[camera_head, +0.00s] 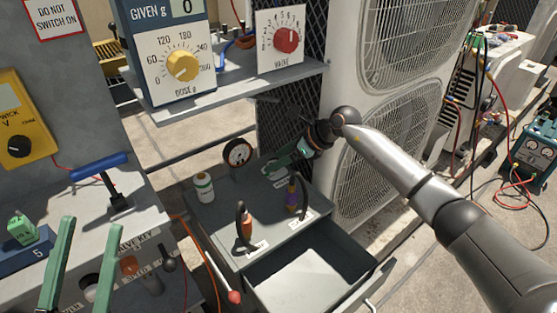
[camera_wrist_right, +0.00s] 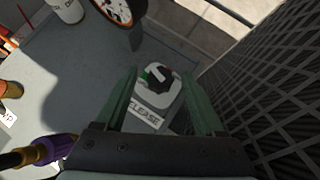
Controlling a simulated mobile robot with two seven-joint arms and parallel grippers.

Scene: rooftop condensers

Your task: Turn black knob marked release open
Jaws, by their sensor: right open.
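The black knob (camera_wrist_right: 162,75) shows in the right wrist view on a pale rounded base with a bit of green, beside a label ending in "ELEASE" (camera_wrist_right: 143,118). My right gripper (camera_wrist_right: 166,76) is open, with its two green fingers on either side of the knob. I cannot tell whether they touch it. In the head view my right gripper (camera_head: 272,168) is over the back of the grey cabinet top and hides the knob. My left gripper (camera_head: 91,222) is at the lower left, its green fingers apart and empty, away from the knob.
A gauge (camera_head: 238,153), a white bottle (camera_head: 203,187) and hose fittings (camera_head: 246,226) stand on the cabinet top (camera_head: 225,238). Its drawer (camera_head: 305,275) is open. A shelf (camera_head: 240,85) with dial boxes overhangs behind. A mesh panel (camera_wrist_right: 270,115) stands close on the right.

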